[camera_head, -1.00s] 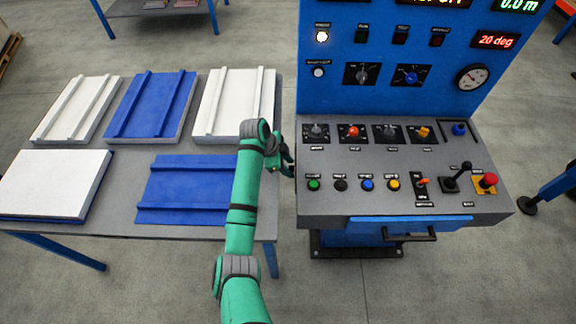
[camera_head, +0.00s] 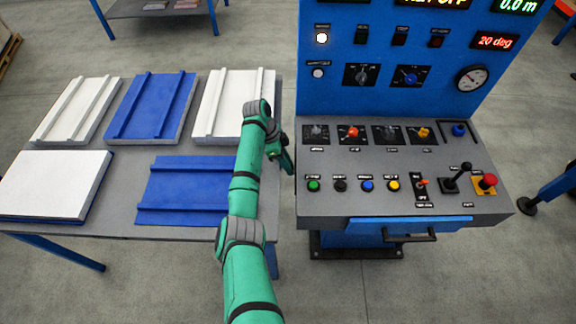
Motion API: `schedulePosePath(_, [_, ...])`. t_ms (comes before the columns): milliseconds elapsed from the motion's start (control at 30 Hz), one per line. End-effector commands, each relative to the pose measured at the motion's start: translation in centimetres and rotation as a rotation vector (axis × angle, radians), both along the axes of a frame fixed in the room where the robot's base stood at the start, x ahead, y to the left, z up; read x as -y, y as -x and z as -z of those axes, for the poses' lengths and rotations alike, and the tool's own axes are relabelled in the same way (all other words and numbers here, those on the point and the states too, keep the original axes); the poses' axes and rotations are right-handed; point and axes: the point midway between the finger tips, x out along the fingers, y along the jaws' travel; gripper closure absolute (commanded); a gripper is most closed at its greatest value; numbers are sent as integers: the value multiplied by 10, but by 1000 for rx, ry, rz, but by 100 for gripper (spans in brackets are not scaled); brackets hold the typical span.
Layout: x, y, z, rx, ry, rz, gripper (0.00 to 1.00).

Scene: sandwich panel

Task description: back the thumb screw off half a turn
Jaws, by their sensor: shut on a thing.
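My gripper (camera_head: 286,160) is at the left side of the grey control console (camera_head: 330,205), by the gap between it and the table. Its jaws are small in the picture and partly hidden by my green wrist. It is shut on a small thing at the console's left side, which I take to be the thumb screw. The thumb screw itself cannot be made out behind the fingers, so its turn angle does not show.
A table (camera_head: 120,232) with white and blue panels stands on the left, under my arm. The console top carries several knobs and buttons, a black lever (camera_head: 460,175) and a red mushroom button (camera_head: 487,181). A blue upright panel (camera_head: 335,90) rises behind.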

Motion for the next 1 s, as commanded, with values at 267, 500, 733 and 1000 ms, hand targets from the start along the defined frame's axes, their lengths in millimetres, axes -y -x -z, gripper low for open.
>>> schedulePosePath(267, [-2,-2,1,-88,-5,-6,100])
schedulePosePath(500, [-2,-2,1,-98,-4,-7,100])
schedulePosePath(733, [-2,-2,1,-98,-3,-6,61])
schedulePosePath(1000, [-1,-2,0,-97,-1,-3,61])
